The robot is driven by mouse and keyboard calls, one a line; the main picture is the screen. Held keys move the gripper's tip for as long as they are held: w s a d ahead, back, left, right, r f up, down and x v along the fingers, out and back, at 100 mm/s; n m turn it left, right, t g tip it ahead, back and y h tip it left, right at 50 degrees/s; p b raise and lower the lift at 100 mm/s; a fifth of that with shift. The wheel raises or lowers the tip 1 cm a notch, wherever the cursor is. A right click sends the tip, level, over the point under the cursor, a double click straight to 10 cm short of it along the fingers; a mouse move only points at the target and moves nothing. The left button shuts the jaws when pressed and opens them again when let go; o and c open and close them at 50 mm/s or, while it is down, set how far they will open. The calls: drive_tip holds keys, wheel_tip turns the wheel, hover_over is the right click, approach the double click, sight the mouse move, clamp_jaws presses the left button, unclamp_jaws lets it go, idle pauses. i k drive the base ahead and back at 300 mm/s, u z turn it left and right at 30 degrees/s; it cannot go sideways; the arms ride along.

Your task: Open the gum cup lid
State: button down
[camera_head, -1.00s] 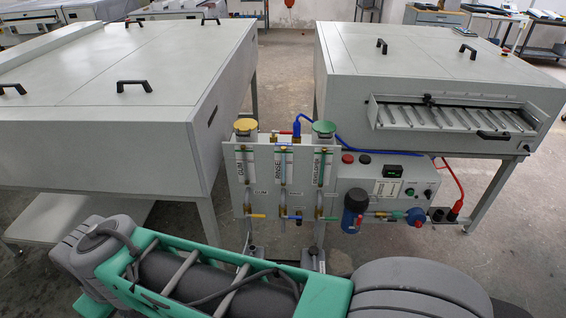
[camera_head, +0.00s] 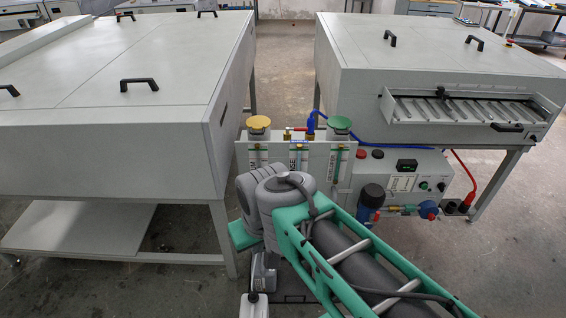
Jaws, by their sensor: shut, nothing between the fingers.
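The gum cup has a round yellow lid (camera_head: 258,123). It sits on top of the left column of the grey dosing panel (camera_head: 318,158), between the two large machines. The lid looks closed and lies flat. The lid itself is unobstructed.
A green lid (camera_head: 340,123) tops the right column, with a blue fitting (camera_head: 310,123) and brass fitting between. A control box (camera_head: 400,172) with buttons stands at right. Large grey machines flank the panel, the left one (camera_head: 110,150) close by. Space above the lids is open.

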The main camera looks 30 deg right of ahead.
sight(262, 123)
drive_tip(key=k, duration=0.45)
drive_tip(key=z, duration=0.6)
drive_tip(key=i, duration=0.8)
drive_tip(key=u, duration=1.4)
